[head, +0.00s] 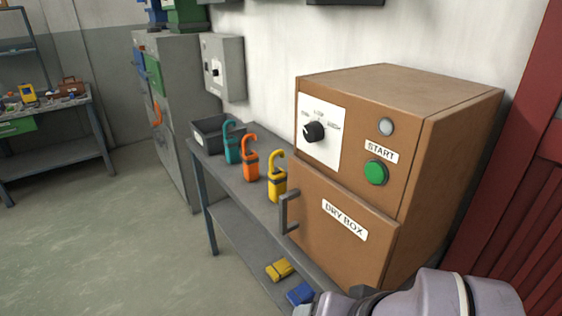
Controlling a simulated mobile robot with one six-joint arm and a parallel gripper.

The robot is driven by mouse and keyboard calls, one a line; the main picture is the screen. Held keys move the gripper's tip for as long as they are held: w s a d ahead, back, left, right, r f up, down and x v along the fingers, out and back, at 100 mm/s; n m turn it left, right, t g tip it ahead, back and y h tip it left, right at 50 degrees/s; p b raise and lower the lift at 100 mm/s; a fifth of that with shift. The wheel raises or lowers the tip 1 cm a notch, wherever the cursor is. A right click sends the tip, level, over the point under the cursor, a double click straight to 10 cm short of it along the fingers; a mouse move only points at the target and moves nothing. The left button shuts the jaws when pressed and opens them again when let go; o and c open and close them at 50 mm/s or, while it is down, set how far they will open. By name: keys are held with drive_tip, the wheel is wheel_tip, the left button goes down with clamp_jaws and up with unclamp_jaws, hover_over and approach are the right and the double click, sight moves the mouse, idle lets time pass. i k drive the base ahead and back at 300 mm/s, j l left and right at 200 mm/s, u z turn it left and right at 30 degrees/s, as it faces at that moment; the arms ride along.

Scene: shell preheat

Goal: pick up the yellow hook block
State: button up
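The yellow hook block (277,186) stands upright on the grey bench (238,184), just left of the dry box door. It has a curved hook on top and a dark band. An orange hook block (250,163) and a teal hook block (232,147) stand in a row behind it to the left. My arm shows at the bottom right, in front of the dry box. My gripper's fingertips are not in the picture.
A brown dry box (345,221) with a dial, a green START button (376,172) and a protruding door handle (287,212) stands right of the blocks. A dark bin (209,135) sits at the bench's far end. Yellow and blue items lie on the lower shelf. The left floor is clear.

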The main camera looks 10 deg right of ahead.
sight(276, 177)
drive_tip(key=i+j+z, duration=0.3)
drive_tip(key=j, duration=0.4)
drive_tip(key=i+j+z, duration=0.35)
drive_tip(key=j, duration=0.45)
drive_tip(key=i+j+z, duration=0.3)
drive_tip(key=j, duration=0.55)
drive_tip(key=j+z, duration=0.3)
drive_tip(key=j, duration=0.6)
drive_tip(key=i+j+z, duration=0.1)
drive_tip(key=j+z, duration=0.25)
drive_tip(key=j, duration=0.6)
